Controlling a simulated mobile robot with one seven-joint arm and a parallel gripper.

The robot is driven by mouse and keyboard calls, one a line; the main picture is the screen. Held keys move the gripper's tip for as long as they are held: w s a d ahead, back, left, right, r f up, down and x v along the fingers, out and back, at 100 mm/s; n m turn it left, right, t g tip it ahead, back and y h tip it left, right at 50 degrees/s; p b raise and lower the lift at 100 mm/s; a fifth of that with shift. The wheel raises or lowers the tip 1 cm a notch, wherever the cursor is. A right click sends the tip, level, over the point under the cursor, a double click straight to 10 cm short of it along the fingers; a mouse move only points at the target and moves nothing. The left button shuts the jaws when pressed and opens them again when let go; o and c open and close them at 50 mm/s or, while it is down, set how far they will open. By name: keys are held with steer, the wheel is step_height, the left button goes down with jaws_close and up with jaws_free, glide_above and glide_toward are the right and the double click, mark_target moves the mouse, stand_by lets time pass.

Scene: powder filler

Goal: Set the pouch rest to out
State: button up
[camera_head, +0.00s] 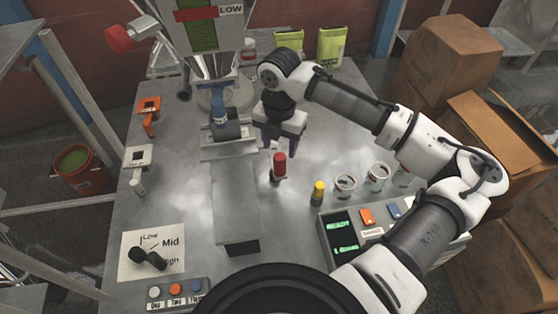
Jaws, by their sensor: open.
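My gripper (282,147) points down over the steel table, right of the filler's nozzle (222,125). It is open, with its fingers apart just behind and above a red-topped upright handle (279,164). I cannot tell whether a finger touches the handle. A long grey plate (236,200) runs from under the nozzle toward the front, left of the handle. It looks like the pouch rest, but no label shows on it. Whether the handle joins the plate is unclear.
A yellow-topped knob (318,190) and several clear cups (345,184) stand right of the handle. A display panel (343,235) is at front right. A Low/Mid dial lever (148,258) and coloured buttons (176,290) are at front left. Cardboard boxes (452,55) stand beyond the arm.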

mark_target(279, 157)
step_height(279, 157, down, 8)
steer(key=shift+w+f+p, duration=0.1)
steer(key=shift+f+p, duration=0.1)
steer(key=shift+p, duration=0.25)
jaws_close()
